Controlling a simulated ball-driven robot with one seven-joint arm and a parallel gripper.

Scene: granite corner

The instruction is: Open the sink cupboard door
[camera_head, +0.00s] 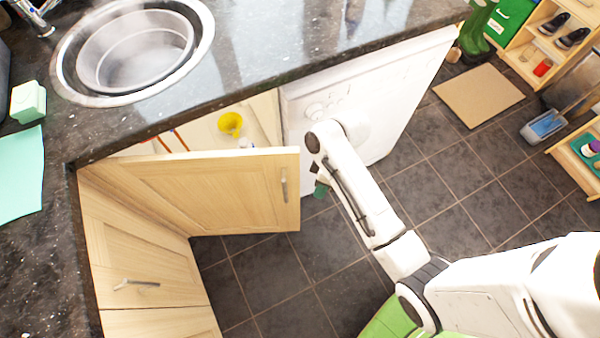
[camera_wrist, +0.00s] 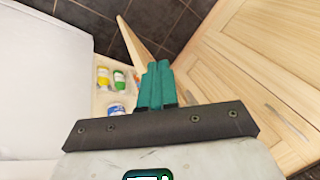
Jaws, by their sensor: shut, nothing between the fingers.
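The sink cupboard door (camera_head: 225,195) is a pale wood panel standing open below the counter in the head view, swung out from its hinge side at the left. Its metal bar handle (camera_head: 284,184) is near the free edge. My gripper (camera_head: 320,189) is just right of that edge, its green fingers partly hidden by my arm. In the wrist view my gripper's teal fingers (camera_wrist: 156,84) are together and empty. I cannot tell whether they touch the door.
Inside the cupboard are a yellow item (camera_head: 230,123) and bottles (camera_wrist: 119,79). A white appliance (camera_head: 380,95) stands close to the right of the opening. Another wooden cupboard front (camera_head: 140,270) is at the left. The tiled floor (camera_head: 310,265) in front is clear.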

